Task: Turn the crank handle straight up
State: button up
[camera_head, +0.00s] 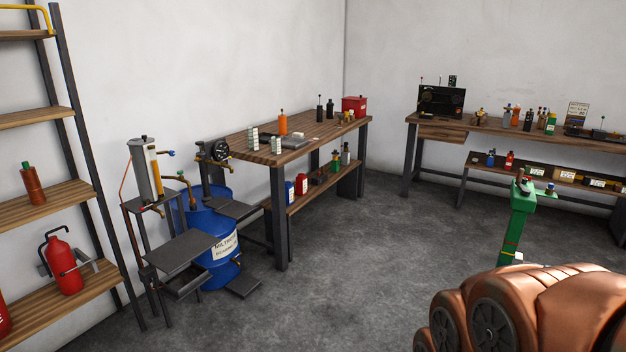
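I cannot make out the crank handle for certain. A black round wheel (219,150) stands on a dark post above the blue drum, left of the middle. Any handle on it is too small to tell its angle. A green pedestal (515,220) with a small mechanism on top stands at the right. A handle there is also too small to read. My gripper is not in view.
A blue drum (222,272) and a dark metal stand (183,252) are beside the wooden workbench (245,152). A shelf rack (49,198) is at left. A brown rounded shape, unclear what, fills the lower right. The middle floor (345,260) is clear.

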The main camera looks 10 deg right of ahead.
aim_at(426, 97)
jog(key=z, duration=0.05)
jog(key=i, duration=2.1)
jog(key=z, duration=0.25)
jog(key=i, duration=2)
jog(key=z, duration=0.4)
jog(key=i, duration=1.8)
jog(key=z, duration=0.4)
jog(key=i, duration=2.05)
jog(key=z, duration=0.2)
